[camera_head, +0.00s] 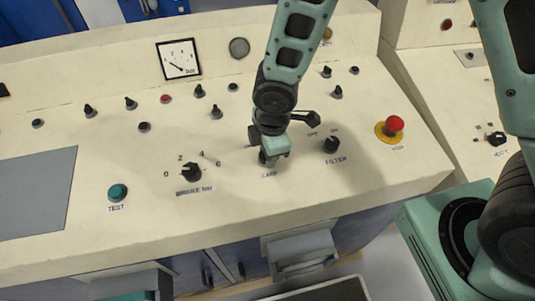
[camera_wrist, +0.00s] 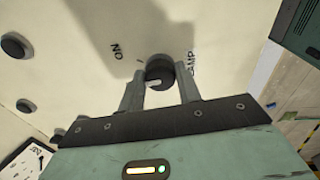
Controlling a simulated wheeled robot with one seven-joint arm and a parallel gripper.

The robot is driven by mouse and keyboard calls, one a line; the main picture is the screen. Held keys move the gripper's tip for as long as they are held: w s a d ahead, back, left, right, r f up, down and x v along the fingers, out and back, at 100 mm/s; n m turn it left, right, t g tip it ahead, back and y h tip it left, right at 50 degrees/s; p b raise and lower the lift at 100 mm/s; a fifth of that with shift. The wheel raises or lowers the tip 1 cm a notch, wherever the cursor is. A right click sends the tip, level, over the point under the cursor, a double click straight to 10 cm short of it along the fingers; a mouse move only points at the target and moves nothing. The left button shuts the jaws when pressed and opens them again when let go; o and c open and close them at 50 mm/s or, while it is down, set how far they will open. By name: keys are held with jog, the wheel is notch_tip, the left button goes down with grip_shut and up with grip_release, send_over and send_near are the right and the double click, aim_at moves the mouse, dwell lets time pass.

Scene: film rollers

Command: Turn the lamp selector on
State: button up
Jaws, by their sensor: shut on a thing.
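The lamp selector is a round black knob (camera_wrist: 160,72) with a white mark, seen in the wrist view with the printed word LAMP to its right. An ON label (camera_wrist: 117,50) is printed on the panel to its upper left. The white mark lies on the knob's lower left side, not in line with ON. My gripper (camera_wrist: 160,88) is shut on the knob, a finger at either side. In the head view my gripper (camera_head: 268,158) points down at the panel just above the LAMP label and hides most of the knob.
To the right on the cream panel (camera_head: 240,185) are the black FILTER knob (camera_head: 332,144) and a red mushroom button (camera_head: 394,125). To the left are a numbered black dial (camera_head: 191,171) and a teal TEST button (camera_head: 118,192). Several small knobs stand behind, near a gauge (camera_head: 178,59).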

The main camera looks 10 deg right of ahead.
jog(key=m+b, duration=0.2)
jog(key=m, duration=0.1)
jog(key=shift+f+m, duration=0.15)
jog(key=shift+m, duration=0.15)
jog(key=shift+s+m+t+b, duration=0.1)
jog(key=shift+m+t+b, duration=0.2)
jog(key=shift+m+b, duration=1.05)
jog(key=shift+m+p, duration=0.35)
jog(key=shift+m, duration=0.1)
jog(key=o, duration=1)
jog(key=shift+c, duration=0.2)
jog(key=shift+r, duration=0.2)
notch_tip(320, 180, up, 17)
jog(key=s, duration=0.2)
jog(key=shift+d, duration=0.35)
jog(key=shift+s, duration=0.1)
